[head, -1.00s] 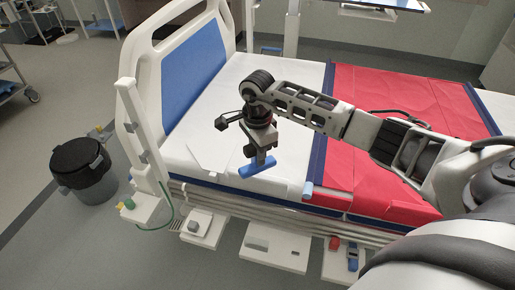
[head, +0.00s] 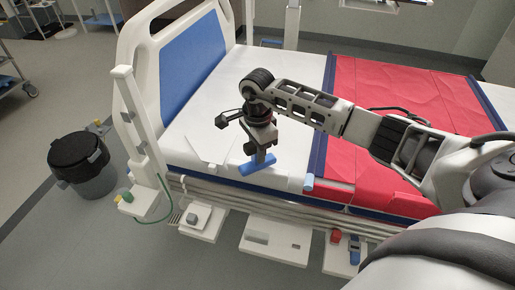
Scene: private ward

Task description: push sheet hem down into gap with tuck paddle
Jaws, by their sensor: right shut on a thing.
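My right gripper (head: 262,148) points down over the near edge of the bed, shut on the blue tuck paddle (head: 257,165). The paddle lies roughly level, just above or against the white sheet (head: 205,115) near its hem; I cannot tell whether it touches. The sheet hem (head: 235,177) runs along the near side of the mattress, above the bed's side rail. The gap below the hem is too small to make out. My left gripper is not in view.
A red cover (head: 400,100) with dark blue borders lies across the bed. The headboard (head: 190,65) stands at the left. White trays (head: 275,240) stick out below the near rail. A black-lidded bin (head: 82,165) stands on the floor at left.

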